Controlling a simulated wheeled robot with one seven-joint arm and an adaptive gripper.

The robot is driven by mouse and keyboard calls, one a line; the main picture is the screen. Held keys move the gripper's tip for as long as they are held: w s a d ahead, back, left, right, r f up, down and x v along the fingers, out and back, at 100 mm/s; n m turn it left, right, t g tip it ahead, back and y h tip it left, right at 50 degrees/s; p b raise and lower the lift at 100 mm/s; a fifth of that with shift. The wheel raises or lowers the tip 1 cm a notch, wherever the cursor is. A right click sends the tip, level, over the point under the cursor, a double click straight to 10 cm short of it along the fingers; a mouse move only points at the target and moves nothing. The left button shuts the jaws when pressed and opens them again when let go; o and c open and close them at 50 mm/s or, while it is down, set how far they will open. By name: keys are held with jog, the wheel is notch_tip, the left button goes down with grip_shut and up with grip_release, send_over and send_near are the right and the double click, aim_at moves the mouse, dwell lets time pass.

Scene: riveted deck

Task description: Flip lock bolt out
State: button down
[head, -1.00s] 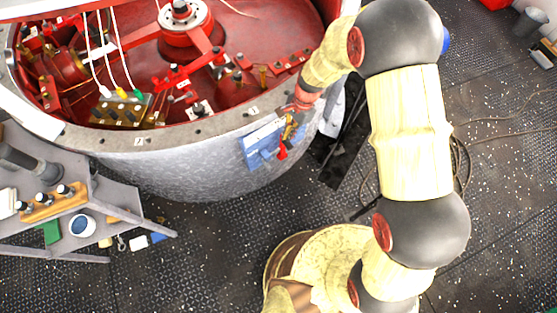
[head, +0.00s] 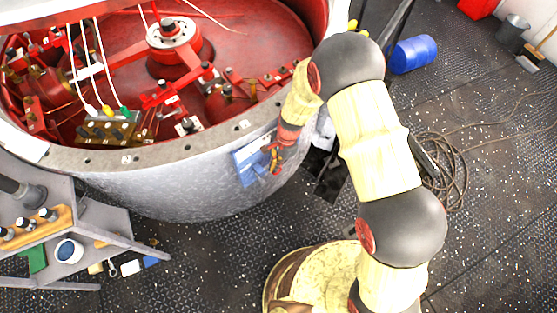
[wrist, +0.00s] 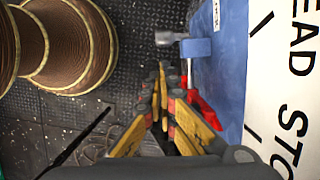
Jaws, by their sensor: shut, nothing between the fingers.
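A blue plate (head: 247,166) is fixed to the outer wall of the grey round vessel (head: 180,190). In the wrist view the plate (wrist: 233,75) carries a blue block (wrist: 196,47) with a grey metal bolt (wrist: 170,38) sticking out to the left. A red lever (wrist: 207,108) lies along the plate below the block. My gripper (wrist: 166,80) is shut and empty, with its fingertips just below the bolt and left of the lever; I cannot tell whether it touches either. In the head view my gripper (head: 273,158) is in front of the plate's right part.
A white sign (wrist: 290,80) with black letters is beside the plate. A grey workbench (head: 95,215) stands at the left. Coiled cable (head: 445,180), a blue drum (head: 413,55) and a bucket (head: 511,35) are on the floor at the right.

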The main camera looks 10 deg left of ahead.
jog(key=b+x, duration=0.2)
jog(key=x, duration=0.6)
jog(key=shift+r, duration=0.1)
jog(key=s+a, duration=0.5)
jog(key=shift+a+p, duration=0.15)
jog(key=shift+p, duration=0.15)
jog(key=shift+s+r, duration=0.1)
jog(key=shift+s, duration=0.05)
